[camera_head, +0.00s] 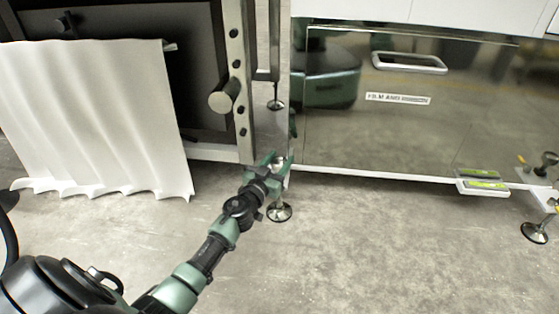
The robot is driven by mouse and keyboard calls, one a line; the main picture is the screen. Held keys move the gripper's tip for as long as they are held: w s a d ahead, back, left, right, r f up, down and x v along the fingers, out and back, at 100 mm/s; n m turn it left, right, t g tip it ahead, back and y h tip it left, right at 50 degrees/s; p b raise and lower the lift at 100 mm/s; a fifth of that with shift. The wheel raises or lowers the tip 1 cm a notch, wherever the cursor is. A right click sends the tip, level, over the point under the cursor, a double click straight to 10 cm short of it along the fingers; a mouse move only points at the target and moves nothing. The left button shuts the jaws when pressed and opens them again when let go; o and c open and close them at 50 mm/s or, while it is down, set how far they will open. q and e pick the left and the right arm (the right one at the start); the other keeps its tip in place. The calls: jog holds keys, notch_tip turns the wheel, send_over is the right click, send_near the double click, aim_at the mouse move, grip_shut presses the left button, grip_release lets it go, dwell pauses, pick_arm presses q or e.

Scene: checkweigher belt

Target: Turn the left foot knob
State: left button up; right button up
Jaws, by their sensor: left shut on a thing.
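The left foot (280,212) is a round dark disc on a thin metal stem, resting on the floor under the left corner of the steel cabinet. My left gripper (278,163) is at the top of this stem, by the cabinet's lower left corner, shut on the left foot knob. The gripper's green fingers hide most of the knob, so its turn position cannot be made out. The right foot (534,232) stands on the floor at the far right. My right gripper is not in view.
The cabinet's drawer front (400,115) has a handle (409,62) and a printed label (398,98). A green-marked level (483,186) sits at its lower edge. A metal post with a round knob (225,96) and a white curtain (95,115) stand left. The front floor is clear.

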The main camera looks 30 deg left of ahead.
pick_arm(q)
jog(key=shift+m+h, duration=0.3)
jog(key=shift+h, duration=0.1)
jog(key=m+h+p, duration=0.1)
jog(key=m+h, duration=0.1)
jog(key=h, duration=0.2)
jog(key=shift+a+m, duration=0.1)
jog(key=shift+m, duration=0.3)
jog(key=m+g+h, duration=0.1)
jog(key=h, duration=0.2)
jog(key=shift+m, duration=0.4)
jog(key=shift+w+m+g+h+b, duration=0.1)
jog(key=shift+m+g+h+b, duration=0.3)
jog(key=shift+m+h, duration=0.15)
jog(key=shift+f+m+g+h+b, duration=0.15)
jog(key=shift+m+g+h+b, duration=0.2)
jog(key=shift+h, duration=0.3)
jog(key=m+g+h+b, duration=0.2)
jog(key=h+b, duration=0.1)
jog(key=b, duration=0.1)
jog(key=shift+m+g+h, duration=0.35)
jog(key=shift+m+h, duration=0.05)
jog(key=shift+m+g+h+b, duration=0.6)
jog(key=shift+m+g+b, duration=0.1)
jog(key=shift+b, duration=0.5)
jog(key=shift+d, duration=0.2)
